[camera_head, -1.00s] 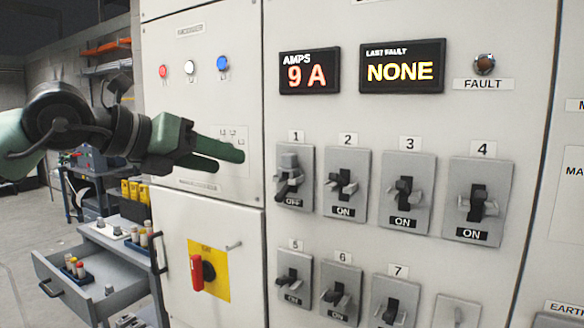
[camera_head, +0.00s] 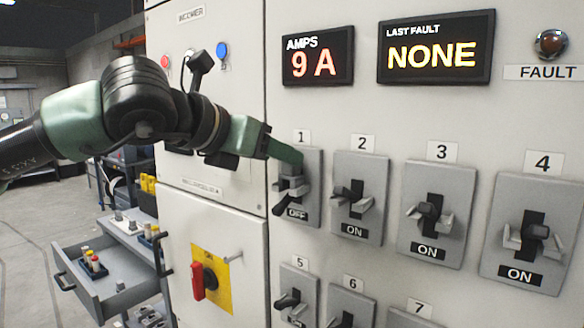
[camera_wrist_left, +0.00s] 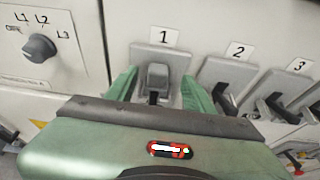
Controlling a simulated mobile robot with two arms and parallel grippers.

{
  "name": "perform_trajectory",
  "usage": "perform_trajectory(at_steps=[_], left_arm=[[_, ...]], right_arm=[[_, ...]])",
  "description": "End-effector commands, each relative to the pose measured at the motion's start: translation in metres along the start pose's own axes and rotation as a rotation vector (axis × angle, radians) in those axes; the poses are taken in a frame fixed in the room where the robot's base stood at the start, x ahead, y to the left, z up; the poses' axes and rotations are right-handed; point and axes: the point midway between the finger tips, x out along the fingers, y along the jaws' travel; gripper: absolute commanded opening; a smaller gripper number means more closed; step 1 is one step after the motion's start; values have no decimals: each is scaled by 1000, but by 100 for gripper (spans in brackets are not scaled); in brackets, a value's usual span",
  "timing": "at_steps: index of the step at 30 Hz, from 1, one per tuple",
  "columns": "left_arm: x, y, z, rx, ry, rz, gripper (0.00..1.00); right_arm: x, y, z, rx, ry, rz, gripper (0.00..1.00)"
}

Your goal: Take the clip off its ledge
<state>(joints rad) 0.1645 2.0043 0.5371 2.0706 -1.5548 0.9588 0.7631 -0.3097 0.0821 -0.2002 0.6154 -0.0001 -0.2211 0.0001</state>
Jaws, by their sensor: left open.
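A small grey block (camera_head: 291,170), which looks like the clip, sits on the upper part of switch 1 (camera_head: 312,200), above its dark lever and OFF label. In the left wrist view the grey clip (camera_wrist_left: 157,76) stands between my two green fingers. My left gripper (camera_wrist_left: 158,84) is open, one finger on each side of the clip, with gaps showing on both sides. In the head view the left gripper (camera_head: 290,160) reaches in from the left at switch 1, and its near finger partly covers the switch's top. My right gripper is not in view.
Switches 2 (camera_head: 358,197), 3 (camera_head: 436,215) and 4 (camera_head: 535,236) are to the right, all labelled ON. More switches sit below. A red rotary handle (camera_head: 197,279) on a yellow plate (camera_head: 222,270) projects at lower left. An open drawer (camera_head: 82,286) stands further left.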

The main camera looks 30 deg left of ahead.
Motion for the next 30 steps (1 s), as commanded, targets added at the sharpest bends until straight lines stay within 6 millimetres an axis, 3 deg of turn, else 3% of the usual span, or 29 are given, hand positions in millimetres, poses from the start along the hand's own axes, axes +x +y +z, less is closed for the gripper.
perform_trajectory(at_steps=[2,7,16,21,22,30], left_arm=[[13,2,0,-1,7,-2,53],[32,2,-1,0,4,0,53],[37,2,-2,-1,0,-1,53],[36,2,-2,-1,0,-1,5],[36,2,-2,-1,0,-1,0],[36,2,-1,-1,0,-1,0]], right_arm=[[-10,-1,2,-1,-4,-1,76],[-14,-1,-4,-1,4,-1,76],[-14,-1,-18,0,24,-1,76],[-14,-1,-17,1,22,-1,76],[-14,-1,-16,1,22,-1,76],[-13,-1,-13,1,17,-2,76]])
